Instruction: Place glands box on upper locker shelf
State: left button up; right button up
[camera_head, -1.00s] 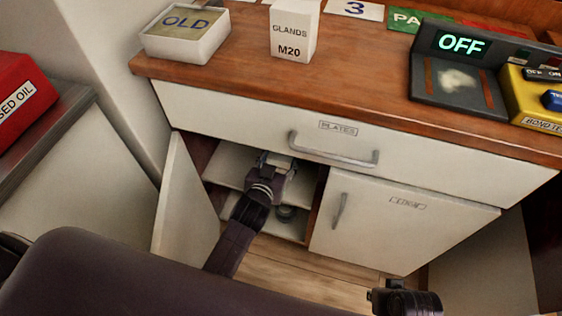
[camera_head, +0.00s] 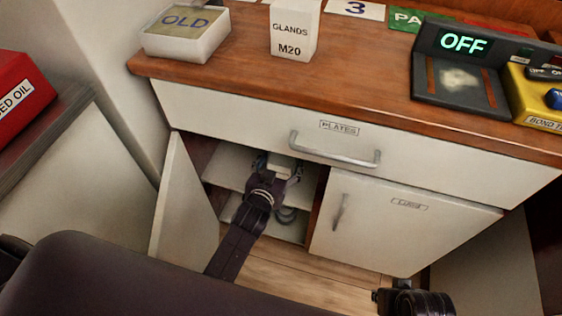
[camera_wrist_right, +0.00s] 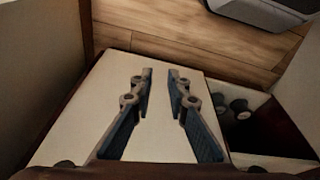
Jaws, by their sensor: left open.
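A white box labelled GLANDS M20 (camera_head: 290,32) stands upright on the wooden counter. Below it the left locker door (camera_head: 183,205) is open, and the upper shelf (camera_head: 226,166) and a lower shelf show inside. My left gripper (camera_head: 280,168) is inside the locker opening at upper shelf height, fingers apart. A small pale block (camera_head: 281,160) shows between and beyond its fingers; its label and what it rests on are hidden. In the right wrist view my right gripper (camera_wrist_right: 160,73) has its fingers apart with nothing between them, over a cream panel (camera_wrist_right: 158,115).
The PLATES drawer (camera_head: 230,115) and the right locker door (camera_head: 390,225) are shut. The counter also holds an OLD tray (camera_head: 185,42), a black OFF device (camera_head: 455,70) and a yellow unit (camera_head: 538,105). A red oil container (camera_head: 25,95) stands left. Round dark things (camera_wrist_right: 240,108) lie low at right.

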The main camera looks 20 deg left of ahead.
pick_arm(q)
jog(key=shift+r, duration=0.1)
jog(key=shift+s, duration=0.25)
jog(key=p+v, duration=0.2)
jog(key=v, duration=0.9)
jog(key=shift+s+r+p, duration=0.2)
jog(key=shift+p, duration=0.2)
pick_arm(e)
notch_tip(320, 180, down, 9)
jog(key=s, duration=0.1)
jog(key=shift+s+f+g, duration=0.2)
jog(key=shift+s+g, duration=0.1)
jog(key=shift+s, duration=0.05)
